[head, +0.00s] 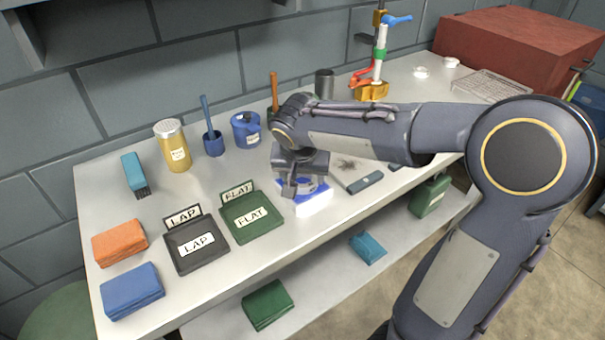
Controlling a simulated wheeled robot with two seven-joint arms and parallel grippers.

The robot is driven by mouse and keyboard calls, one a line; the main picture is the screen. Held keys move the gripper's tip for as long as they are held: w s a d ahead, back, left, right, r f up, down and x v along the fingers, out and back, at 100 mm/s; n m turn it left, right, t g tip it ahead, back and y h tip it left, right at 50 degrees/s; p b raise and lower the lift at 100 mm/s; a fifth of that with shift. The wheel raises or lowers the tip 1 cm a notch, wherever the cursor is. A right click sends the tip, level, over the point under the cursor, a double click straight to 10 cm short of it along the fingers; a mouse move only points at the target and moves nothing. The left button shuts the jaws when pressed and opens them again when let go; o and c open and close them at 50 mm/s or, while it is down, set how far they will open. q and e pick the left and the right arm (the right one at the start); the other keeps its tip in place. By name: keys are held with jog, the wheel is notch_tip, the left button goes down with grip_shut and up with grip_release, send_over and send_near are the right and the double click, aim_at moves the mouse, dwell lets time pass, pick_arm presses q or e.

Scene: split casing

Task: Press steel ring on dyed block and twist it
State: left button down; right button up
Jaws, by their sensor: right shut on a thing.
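The dyed block (314,205) is a low white block with a blue-stained top. It lies on the bench at the middle, right of the green FLAT tray. My right gripper (291,188) points down over the block's left part and is shut on a small grey piece, which I take to be the steel ring. The jaws and wrist hide most of the ring. I cannot tell whether it touches the blue face. My left gripper is not in view.
The black LAP tray (196,246) and green FLAT tray (250,220) stand to the left. Orange (119,243) and blue (131,291) cloth stacks lie at the front left. A yellow shaker (173,148) and blue pot (245,131) stand behind. A grey plate (352,167) lies right of the block.

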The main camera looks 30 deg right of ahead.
notch_tip(320, 180, up, 7)
jog(key=p, duration=0.5)
dwell(0.5)
jog(key=shift+s, duration=0.1)
dwell(0.4)
